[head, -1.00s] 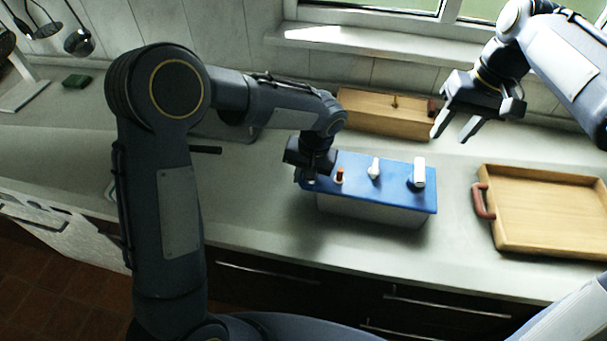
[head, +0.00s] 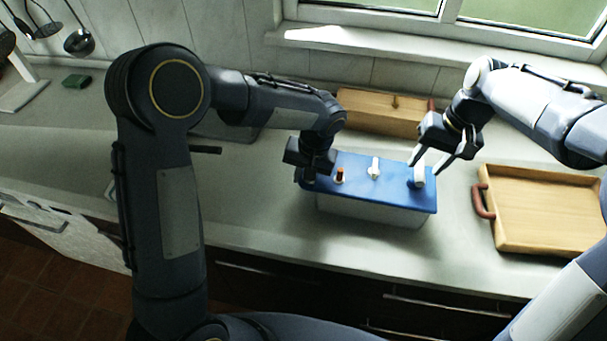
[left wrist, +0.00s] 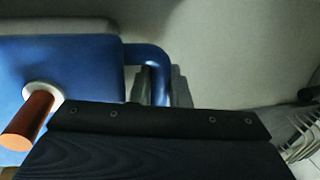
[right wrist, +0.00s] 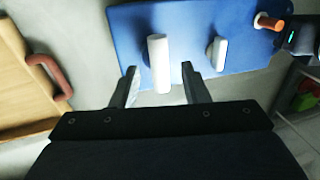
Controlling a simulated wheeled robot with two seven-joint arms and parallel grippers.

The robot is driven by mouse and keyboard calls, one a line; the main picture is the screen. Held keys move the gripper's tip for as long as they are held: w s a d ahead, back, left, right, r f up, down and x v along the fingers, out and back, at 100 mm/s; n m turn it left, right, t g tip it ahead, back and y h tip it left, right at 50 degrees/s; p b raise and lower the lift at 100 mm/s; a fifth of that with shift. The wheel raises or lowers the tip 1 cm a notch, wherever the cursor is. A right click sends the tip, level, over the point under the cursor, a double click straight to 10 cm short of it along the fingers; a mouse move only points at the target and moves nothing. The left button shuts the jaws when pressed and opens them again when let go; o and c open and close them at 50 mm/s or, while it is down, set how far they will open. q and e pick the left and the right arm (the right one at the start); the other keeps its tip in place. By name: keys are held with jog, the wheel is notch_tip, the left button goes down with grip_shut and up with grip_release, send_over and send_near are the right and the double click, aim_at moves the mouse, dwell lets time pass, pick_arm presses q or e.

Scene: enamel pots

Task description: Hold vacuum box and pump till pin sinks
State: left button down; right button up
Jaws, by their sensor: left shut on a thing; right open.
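The vacuum box (head: 370,212) stands on the counter, with a blue lid (head: 395,180) and a pale body. An orange pin (head: 340,174) stands up from a white ring near the lid's left end; it also shows in the left wrist view (left wrist: 28,122). My left gripper (head: 312,174) is shut on the blue loop handle (left wrist: 150,58) at that end. The white pump handle (right wrist: 158,62) stands at the lid's right end. My right gripper (right wrist: 160,88) is open, with one finger on each side of the pump handle in view; contact cannot be told.
A white knob (head: 375,168) stands mid-lid. A wooden tray (head: 545,215) with a reddish handle lies to the right. A wooden box (head: 375,118) stands behind the vacuum box, near the wall. The counter in front is clear.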

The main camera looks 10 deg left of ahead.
jog(key=shift+a+f, duration=0.15)
jog(key=shift+f, duration=0.7)
grip_shut()
jog(key=shift+r, duration=2.35)
jog(key=shift+f, duration=0.1)
jog(key=shift+f, duration=2.35)
